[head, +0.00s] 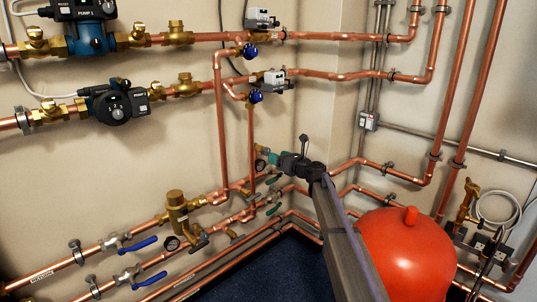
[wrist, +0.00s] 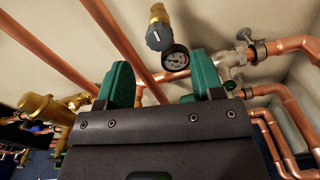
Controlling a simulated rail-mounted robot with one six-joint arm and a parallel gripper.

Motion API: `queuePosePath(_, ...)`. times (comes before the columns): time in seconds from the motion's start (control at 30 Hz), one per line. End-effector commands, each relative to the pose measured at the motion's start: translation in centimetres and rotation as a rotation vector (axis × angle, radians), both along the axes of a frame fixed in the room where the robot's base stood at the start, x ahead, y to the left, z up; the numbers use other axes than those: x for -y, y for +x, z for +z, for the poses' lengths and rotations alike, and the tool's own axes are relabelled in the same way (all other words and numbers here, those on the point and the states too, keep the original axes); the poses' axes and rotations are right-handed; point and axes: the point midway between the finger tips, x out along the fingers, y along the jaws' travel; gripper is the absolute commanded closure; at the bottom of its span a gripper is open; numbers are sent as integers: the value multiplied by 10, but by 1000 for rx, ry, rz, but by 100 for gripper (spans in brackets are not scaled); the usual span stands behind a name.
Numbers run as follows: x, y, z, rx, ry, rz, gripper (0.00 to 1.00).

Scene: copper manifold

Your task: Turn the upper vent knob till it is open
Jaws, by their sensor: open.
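Two blue knobs show on brass fittings at the two upper copper lines in the head view: the upper blue knob (head: 250,50) and, below it, the lower blue knob (head: 255,97). Whether either is open or closed cannot be told. My gripper (head: 267,156) is well below both, near the lower pipes at the corner. In the wrist view, my gripper (wrist: 163,82) has its green fingers apart with nothing between them. A grey-blue knob on a brass body (wrist: 158,38) stands beyond the fingers, apart from them; I cannot tell whether it is one of the two blue knobs.
A round gauge (wrist: 175,58) sits just beyond the gap between my fingers. Vertical copper pipes (head: 221,120) run close left of my gripper. A red tank (head: 408,252) stands at lower right. Blue lever valves (head: 137,245) are at lower left. Bare wall lies between upper and lower pipes.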

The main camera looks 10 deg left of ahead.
Motion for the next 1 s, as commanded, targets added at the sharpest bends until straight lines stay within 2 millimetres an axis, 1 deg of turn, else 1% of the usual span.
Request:
queuePosePath(0.03,-11,12,0,0,0,3,39)
queuePosePath(0.1,-24,23,0,0,-1,2,39)
queuePosePath(0.23,-41,36,0,0,-1,2,39)
queuePosePath(0.33,-46,39,0,0,-1,1,39)
queuePosePath(0.53,-46,38,0,1,-2,1,40)
queuePosePath(1.0,-45,38,0,1,-2,1,85)
